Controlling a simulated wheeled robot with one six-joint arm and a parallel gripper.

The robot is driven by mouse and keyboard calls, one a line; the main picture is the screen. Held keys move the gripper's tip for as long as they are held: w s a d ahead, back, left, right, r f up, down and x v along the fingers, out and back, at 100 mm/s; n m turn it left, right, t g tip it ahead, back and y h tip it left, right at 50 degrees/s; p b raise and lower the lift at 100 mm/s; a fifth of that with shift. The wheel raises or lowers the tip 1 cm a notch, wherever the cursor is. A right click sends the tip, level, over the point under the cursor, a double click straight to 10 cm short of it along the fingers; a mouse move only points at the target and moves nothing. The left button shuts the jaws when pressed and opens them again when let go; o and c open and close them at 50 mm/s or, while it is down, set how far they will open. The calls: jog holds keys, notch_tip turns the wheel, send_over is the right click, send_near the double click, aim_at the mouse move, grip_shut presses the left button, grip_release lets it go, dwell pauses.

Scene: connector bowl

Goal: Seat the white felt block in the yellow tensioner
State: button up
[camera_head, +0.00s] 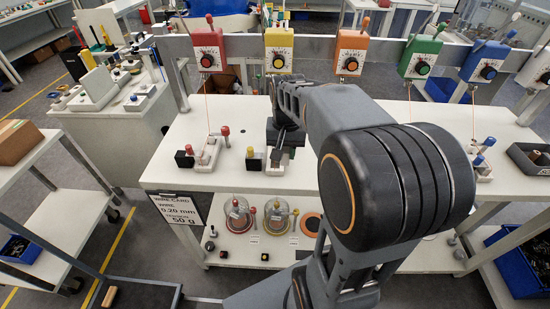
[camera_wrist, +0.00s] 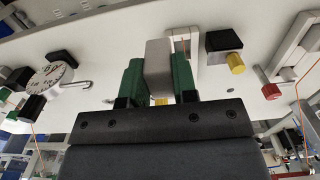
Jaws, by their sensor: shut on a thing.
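My gripper (camera_wrist: 157,85) has green fingers shut on a pale grey-white block (camera_wrist: 158,57), the felt block, in the wrist view. The block juts past the fingertips above the white table. A small white fixture with a slot (camera_wrist: 183,44) lies just beyond and right of the block; I cannot tell whether they touch. A black block (camera_wrist: 223,41) with a yellow knob (camera_wrist: 236,63) stands beside that fixture. In the head view the yellow tensioner box (camera_head: 279,47) with its dial hangs on the rail. There my arm hides much of the yellow station and the held block.
The red station (camera_head: 208,152), with an upright red knob and a wire, stands left of my gripper. Red (camera_head: 208,46), orange (camera_head: 350,50), green (camera_head: 420,56) and blue (camera_head: 486,62) boxes line the rail. A round gauge (camera_wrist: 51,76) lies left in the wrist view. The table's front left (camera_head: 170,170) is clear.

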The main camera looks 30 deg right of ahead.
jog(key=w+f, duration=0.6)
jog(key=shift+w+d, duration=0.2)
jog(key=shift+w+f+p, duration=0.3)
jog(key=shift+f, duration=1.7)
jog(key=shift+f, duration=0.1)
